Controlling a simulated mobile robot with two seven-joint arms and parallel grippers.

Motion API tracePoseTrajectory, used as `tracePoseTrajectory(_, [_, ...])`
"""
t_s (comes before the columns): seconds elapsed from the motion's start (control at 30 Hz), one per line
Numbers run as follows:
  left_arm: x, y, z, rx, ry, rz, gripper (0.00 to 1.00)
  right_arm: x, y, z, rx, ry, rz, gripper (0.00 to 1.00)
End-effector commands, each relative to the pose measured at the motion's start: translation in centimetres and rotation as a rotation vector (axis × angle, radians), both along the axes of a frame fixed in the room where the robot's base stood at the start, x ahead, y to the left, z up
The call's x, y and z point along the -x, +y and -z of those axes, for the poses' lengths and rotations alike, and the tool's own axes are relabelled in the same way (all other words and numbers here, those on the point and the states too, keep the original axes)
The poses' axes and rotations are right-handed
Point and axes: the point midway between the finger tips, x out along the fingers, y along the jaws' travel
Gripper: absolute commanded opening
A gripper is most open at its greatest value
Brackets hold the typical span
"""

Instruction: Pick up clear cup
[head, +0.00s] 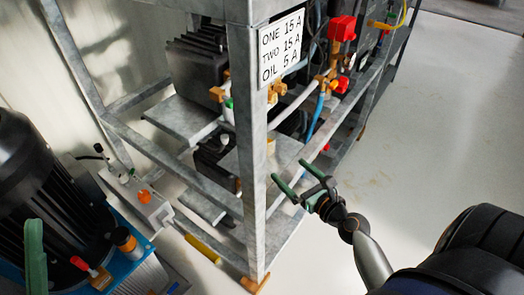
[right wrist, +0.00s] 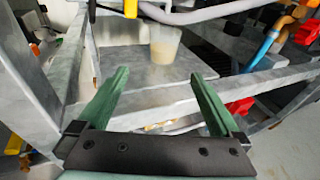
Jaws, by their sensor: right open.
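The clear cup (right wrist: 164,45) holds some tan liquid and stands upright on a grey metal shelf (right wrist: 140,82) of the rack in the right wrist view. In the head view only a small tan part of the cup (head: 271,146) shows beside the rack's front post. My right gripper (head: 290,174) is open and empty at the rack's right side. In the right wrist view its green fingers (right wrist: 158,74) point toward the cup, apart from it, with the cup between their lines. A green finger of my left gripper (head: 35,255) shows at the lower left; its opening cannot be seen.
The rack's front post (head: 250,150) and lower rail (head: 335,125) stand close to my right gripper. Hoses, including a blue one (right wrist: 262,48), and red valve handles (head: 342,28) are near the cup. A black motor (head: 40,180) is at left.

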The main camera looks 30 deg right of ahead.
Motion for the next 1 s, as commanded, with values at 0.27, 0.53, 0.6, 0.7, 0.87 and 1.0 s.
tracePoseTrajectory(0.27, [0.2, -0.1, 0.3, 0.003, -0.007, 0.007, 0.50, -3.8, -0.2, 0.5, -0.022, -0.008, 0.006, 1.00])
tracePoseTrajectory(0.53, [0.1, -0.1, 1.0, 0.008, 0.002, 0.014, 0.50, -6.9, -0.2, 1.0, -0.019, -0.005, 0.005, 1.00])
tracePoseTrajectory(0.6, [0.1, -0.1, 1.0, 0.009, 0.003, 0.014, 0.50, -7.2, -0.2, 1.1, -0.019, -0.004, 0.005, 1.00])
tracePoseTrajectory(0.7, [0.1, -0.1, 1.4, 0.011, 0.005, 0.015, 0.50, -7.8, -0.2, 1.1, -0.018, -0.006, 0.005, 1.00])
tracePoseTrajectory(0.87, [0.0, -0.1, 2.5, 0.015, 0.012, 0.020, 0.50, -10.0, -0.6, 1.4, -0.017, -0.007, 0.003, 1.00])
tracePoseTrajectory(1.0, [0.0, -0.2, 3.1, 0.010, 0.016, 0.021, 0.50, -11.7, -0.6, 1.6, -0.018, -0.005, 0.005, 1.00])
